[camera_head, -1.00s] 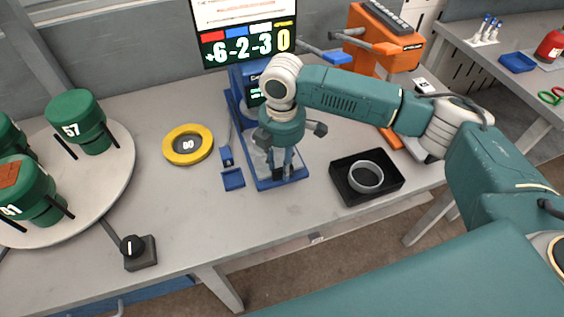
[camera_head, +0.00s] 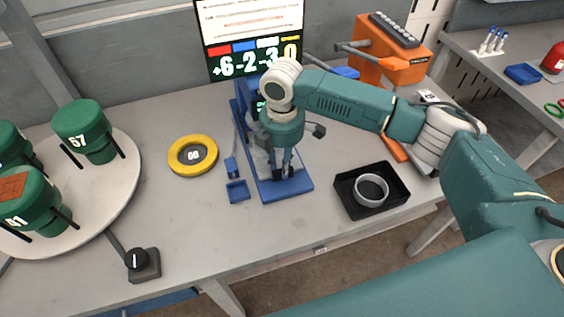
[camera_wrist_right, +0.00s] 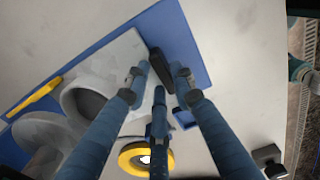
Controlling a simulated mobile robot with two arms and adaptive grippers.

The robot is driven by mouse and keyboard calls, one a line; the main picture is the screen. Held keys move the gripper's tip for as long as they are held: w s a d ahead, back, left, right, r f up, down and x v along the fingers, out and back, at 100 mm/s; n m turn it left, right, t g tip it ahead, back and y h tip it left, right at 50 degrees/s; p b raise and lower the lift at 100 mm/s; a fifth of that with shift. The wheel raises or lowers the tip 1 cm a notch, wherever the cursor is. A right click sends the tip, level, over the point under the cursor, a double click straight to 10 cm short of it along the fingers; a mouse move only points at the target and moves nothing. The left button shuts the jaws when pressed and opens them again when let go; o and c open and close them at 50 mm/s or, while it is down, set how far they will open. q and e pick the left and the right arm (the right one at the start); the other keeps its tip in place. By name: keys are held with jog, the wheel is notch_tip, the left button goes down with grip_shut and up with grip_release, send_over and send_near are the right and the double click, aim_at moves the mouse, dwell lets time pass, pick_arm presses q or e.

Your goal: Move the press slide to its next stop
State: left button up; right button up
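The blue press base (camera_head: 294,190) stands upright-backed in the middle of the table, partly hidden behind my right arm. My right gripper (camera_head: 283,172) points down over the front part of this base. In the right wrist view its fingers converge around a small black piece (camera_wrist_right: 160,68) at the edge of a pale grey plate (camera_wrist_right: 128,52), over the blue base (camera_wrist_right: 188,42). I cannot tell whether the fingers grip it. Grey round parts (camera_wrist_right: 85,98) lie farther along the plate. The slide is mostly hidden in the head view. My left gripper is out of view.
A yellow ring (camera_head: 193,156) and small blue holder (camera_head: 237,191) lie left of the press. A black tray (camera_head: 352,203) with a grey ring is right.

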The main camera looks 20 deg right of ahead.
jog(key=shift+o, duration=0.8)
jog(key=shift+w, duration=0.15)
notch_tip(320, 180, up, 12)
